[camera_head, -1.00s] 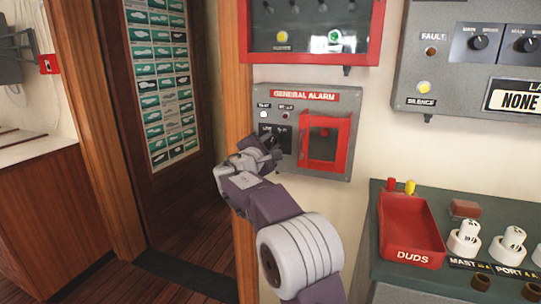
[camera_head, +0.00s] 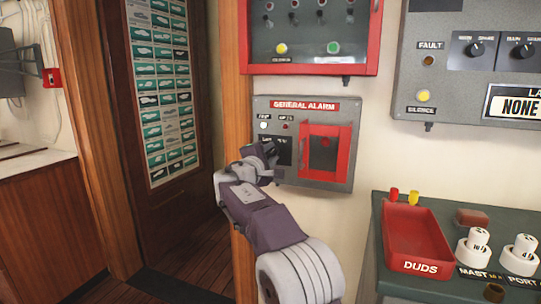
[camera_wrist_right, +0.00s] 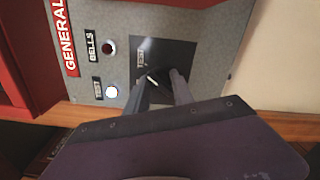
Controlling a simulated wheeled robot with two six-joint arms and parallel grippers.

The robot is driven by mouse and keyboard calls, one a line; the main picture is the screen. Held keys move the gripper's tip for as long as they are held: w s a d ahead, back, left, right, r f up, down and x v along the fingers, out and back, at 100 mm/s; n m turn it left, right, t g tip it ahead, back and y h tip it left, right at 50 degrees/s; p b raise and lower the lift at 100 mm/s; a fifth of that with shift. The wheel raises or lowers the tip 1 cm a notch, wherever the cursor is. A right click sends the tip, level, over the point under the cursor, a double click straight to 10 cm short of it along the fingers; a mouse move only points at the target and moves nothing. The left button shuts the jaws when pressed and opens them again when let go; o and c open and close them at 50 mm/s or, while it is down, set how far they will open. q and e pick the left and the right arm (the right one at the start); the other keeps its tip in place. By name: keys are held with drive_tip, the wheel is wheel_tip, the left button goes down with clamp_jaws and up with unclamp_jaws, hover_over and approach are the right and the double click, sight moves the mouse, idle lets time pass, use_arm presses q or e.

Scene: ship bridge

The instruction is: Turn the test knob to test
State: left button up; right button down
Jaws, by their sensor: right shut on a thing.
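The grey general alarm panel (camera_head: 345,122) hangs on the wall in the middle of the head view, with a red-framed cover (camera_head: 345,150) on its right. My right gripper (camera_head: 270,150) is at the dark plate on the panel's lower left and hides the test knob there. In the right wrist view, the two fingers (camera_wrist_right: 161,82) are around the small dark test knob (camera_wrist_right: 153,79), which shows a white pointer line. The gripper is shut on it. A TEST label (camera_wrist_right: 141,58) is on the dark plate beside it. My left gripper is not in view.
A red-framed cabinet (camera_head: 310,70) is just above the panel. A grey fault panel (camera_head: 440,70) is at upper right. A wooden door post (camera_head: 238,110) is close on the left.

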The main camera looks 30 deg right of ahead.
drive_tip(key=c, duration=1.1)
unclamp_jaws()
drive_tip(key=shift+a, duration=0.1)
drive_tip(key=v, duration=0.9)
drive_tip(key=shift+b, duration=0.3)
